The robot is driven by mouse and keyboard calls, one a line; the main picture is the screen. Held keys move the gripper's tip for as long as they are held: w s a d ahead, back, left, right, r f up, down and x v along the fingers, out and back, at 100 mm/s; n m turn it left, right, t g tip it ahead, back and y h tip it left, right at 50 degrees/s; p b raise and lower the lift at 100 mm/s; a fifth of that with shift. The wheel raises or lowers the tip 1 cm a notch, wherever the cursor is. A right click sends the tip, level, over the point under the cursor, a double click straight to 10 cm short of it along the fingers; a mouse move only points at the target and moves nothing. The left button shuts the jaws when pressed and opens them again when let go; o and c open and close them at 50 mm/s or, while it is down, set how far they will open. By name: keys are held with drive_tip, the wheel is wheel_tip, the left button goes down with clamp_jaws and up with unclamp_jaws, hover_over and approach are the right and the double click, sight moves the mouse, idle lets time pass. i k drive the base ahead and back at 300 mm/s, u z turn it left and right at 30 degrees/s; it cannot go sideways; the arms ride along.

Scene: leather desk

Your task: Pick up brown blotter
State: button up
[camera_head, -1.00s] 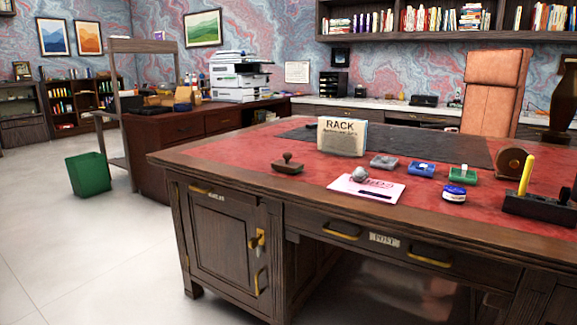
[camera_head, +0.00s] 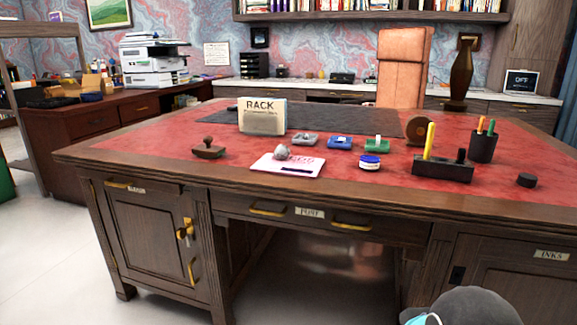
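The brown blotter looks to be the small brown piece with a knob handle (camera_head: 208,148), upright on the red leather top near the left front of the desk (camera_head: 130,163). Nothing touches it. A round brown object (camera_head: 420,130) stands farther right; I cannot tell what it is. My gripper is not in view; only a dark grey rounded part of my arm shows at the bottom right edge.
Right of the blotter lie a white paper (camera_head: 268,165) with a grey lump and pen, a RACK box (camera_head: 262,117), several ink pads (camera_head: 340,142), a blue-white jar (camera_head: 369,162), a pen stand (camera_head: 443,170) and a pen cup (camera_head: 483,147). Open floor (camera_head: 50,270) lies left.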

sight(207, 150)
drive_tip(key=u, duration=0.25)
drive_tip(key=i, duration=0.25)
drive_tip(key=u, duration=1.05)
drive_tip(key=i, duration=1.25)
drive_tip(key=z, duration=0.1)
